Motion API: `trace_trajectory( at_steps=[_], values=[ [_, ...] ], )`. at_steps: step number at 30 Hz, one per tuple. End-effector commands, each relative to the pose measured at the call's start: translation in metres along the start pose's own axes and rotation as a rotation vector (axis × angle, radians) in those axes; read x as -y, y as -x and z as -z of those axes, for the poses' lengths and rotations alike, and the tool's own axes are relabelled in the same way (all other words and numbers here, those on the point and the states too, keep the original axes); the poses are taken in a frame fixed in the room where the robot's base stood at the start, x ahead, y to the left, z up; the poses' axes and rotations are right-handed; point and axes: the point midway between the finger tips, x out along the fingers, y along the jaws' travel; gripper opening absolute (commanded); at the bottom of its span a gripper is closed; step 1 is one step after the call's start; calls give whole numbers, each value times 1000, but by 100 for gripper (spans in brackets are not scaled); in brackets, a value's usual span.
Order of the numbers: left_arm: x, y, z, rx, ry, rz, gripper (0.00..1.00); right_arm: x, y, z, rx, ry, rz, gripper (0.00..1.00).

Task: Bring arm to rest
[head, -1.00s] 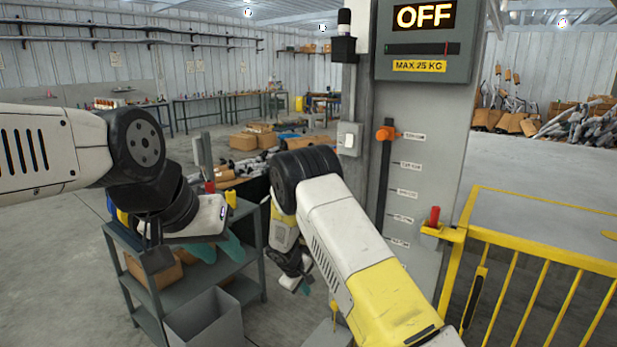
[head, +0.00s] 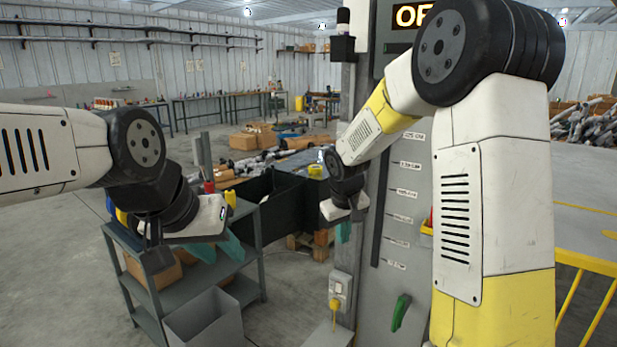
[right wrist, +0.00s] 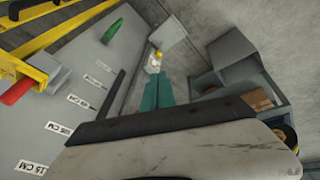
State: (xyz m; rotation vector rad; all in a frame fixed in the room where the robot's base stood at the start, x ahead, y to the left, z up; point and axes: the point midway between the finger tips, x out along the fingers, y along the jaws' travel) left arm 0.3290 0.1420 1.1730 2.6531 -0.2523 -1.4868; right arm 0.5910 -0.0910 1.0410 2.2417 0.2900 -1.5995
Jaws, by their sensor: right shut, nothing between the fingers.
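My right arm is raised in the head view, its elbow at the upper right and its forearm reaching down to the left. My right gripper (head: 343,232) hangs in front of the grey column (head: 402,250), fingers pointing down. It is shut and empty. In the right wrist view its teal fingers (right wrist: 158,92) are together, above a grey box with a yellow plug. My left gripper (head: 217,248) is over the grey shelf cart (head: 190,293). Its two teal fingertips appear apart, with nothing seen between them.
The column carries a display, a height scale and a green handle (head: 400,312). A yellow railing (head: 585,285) stands at the right. A black open bin (head: 280,212) and a work table are behind my right gripper. A grey bin (head: 205,320) stands before the cart. Open floor lies at the left.

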Motion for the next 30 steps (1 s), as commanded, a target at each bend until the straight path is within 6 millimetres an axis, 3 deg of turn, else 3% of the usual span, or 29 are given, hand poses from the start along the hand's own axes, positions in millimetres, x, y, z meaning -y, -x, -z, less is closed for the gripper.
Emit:
trace_trajectory(
  at_steps=[1,6,15,21,25,30],
  values=[
    [0,0,0,0,0,0,36,-7,25,-11,-21,-41,14,0],
    [0,0,0,0,0,0,36,-14,91,-56,-73,-156,67,0],
    [0,0,0,0,0,0,36,-1,177,-146,-177,-316,143,0],
    [0,0,0,0,0,0,36,18,203,-193,-233,-381,174,0],
    [0,0,0,0,0,0,36,26,208,-207,-250,-399,183,0],
    [0,0,0,0,0,0,36,29,210,-212,-254,-405,187,0]
  ],
)
